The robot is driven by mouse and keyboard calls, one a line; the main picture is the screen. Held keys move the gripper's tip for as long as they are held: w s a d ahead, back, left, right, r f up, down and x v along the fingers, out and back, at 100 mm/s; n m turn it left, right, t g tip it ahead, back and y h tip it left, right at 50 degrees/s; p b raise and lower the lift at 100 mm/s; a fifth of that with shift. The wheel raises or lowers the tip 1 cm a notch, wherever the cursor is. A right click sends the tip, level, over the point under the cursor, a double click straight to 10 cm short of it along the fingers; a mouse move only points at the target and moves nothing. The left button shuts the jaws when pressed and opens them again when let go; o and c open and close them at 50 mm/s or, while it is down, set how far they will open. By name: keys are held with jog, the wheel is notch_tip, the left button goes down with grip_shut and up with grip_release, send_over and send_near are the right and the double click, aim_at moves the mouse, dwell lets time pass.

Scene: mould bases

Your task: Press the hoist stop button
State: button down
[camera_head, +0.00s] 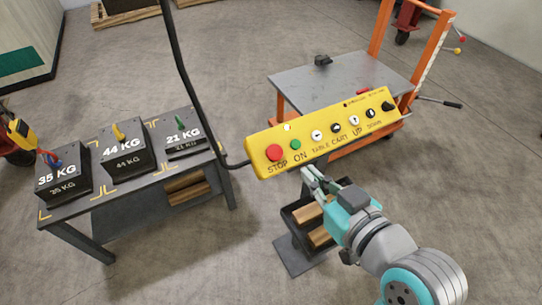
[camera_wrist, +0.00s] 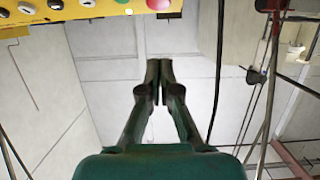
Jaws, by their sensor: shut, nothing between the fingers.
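The yellow hoist pendant (camera_head: 262,150) hangs on a black cable in the middle of the head view. Its red STOP button (camera_head: 274,152) is at the left end, beside the green ON button (camera_head: 295,145). My gripper (camera_head: 306,172) is shut and empty, with its fingertips just below the pendant's lower edge, under the ON button in the picture. In the wrist view the shut fingers (camera_wrist: 160,66) point up the picture, and the red STOP button (camera_wrist: 158,4) is cut by the top edge, apart from the fingertips.
A dark table (camera_head: 215,160) at the left bears weights marked 35 KG (camera_head: 62,178), 44 KG (camera_head: 128,150) and 21 KG (camera_head: 184,137). An orange cart (camera_head: 340,82) with a grey top stands behind the pendant. A dark stand with wooden blocks (camera_head: 305,215) is below my gripper.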

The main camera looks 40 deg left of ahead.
send_near(273, 147)
jog(key=w+a+r, duration=0.1)
jog(key=a+r, duration=0.1)
jog(key=a, duration=0.2)
jog(key=shift+w+a+f, duration=0.2)
jog(key=shift+w+f, duration=0.05)
jog(key=shift+f, duration=0.3)
jog(key=shift+w+a+f, duration=0.2)
jog(key=shift+a+f, duration=0.05)
jog(key=shift+f, duration=0.3)
jog(key=shift+w+a+f, duration=0.15)
jog(key=shift+a+f, duration=0.2)
jog(key=shift+f, duration=0.35)
